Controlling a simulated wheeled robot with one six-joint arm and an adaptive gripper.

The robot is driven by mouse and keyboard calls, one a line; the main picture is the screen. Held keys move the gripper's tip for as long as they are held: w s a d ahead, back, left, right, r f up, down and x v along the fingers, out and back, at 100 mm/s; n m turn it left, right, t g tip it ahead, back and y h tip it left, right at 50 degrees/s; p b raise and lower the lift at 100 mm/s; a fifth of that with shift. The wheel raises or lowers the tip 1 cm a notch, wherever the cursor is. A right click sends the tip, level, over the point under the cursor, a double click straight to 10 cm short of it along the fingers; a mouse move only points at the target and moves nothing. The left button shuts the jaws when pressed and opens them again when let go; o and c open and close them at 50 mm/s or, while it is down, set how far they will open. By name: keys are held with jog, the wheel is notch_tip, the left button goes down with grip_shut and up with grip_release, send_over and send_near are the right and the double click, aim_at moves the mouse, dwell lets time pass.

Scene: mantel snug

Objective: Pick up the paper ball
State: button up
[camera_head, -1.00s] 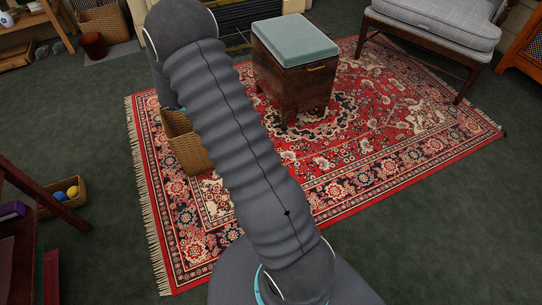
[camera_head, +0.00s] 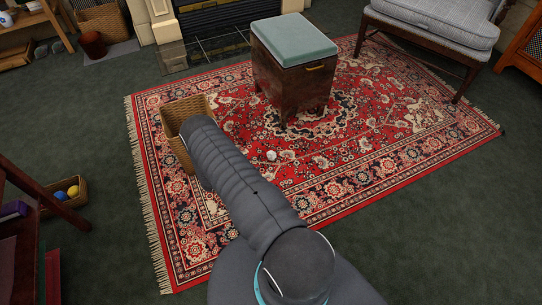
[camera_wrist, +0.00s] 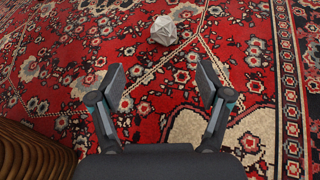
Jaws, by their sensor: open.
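The paper ball (camera_head: 271,155) is small, whitish and crumpled. It lies on the red patterned rug (camera_head: 350,190) in front of the wooden stool with the green cushion. In the head view my arm hides the gripper.
A wicker basket (camera_head: 180,155) stands on the rug's left part, close to my arm; its side (camera_wrist: 30,155) fills the wrist view's lower left. The stool (camera_head: 293,85) stands behind the ball. A chair (camera_head: 440,30) is at upper right. The rug right of the ball is clear.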

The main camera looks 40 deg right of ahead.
aim_at(270, 155)
jog(key=shift+d+f, duration=0.3)
jog(key=x, duration=0.8)
jog(key=shift+s+x, duration=0.15)
jog(key=shift+x, duration=1.1)
jog(key=shift+s+x, duration=0.15)
jog(key=shift+x, duration=1.15)
jog(key=shift+w, duration=0.1)
jog(key=c, duration=0.8)
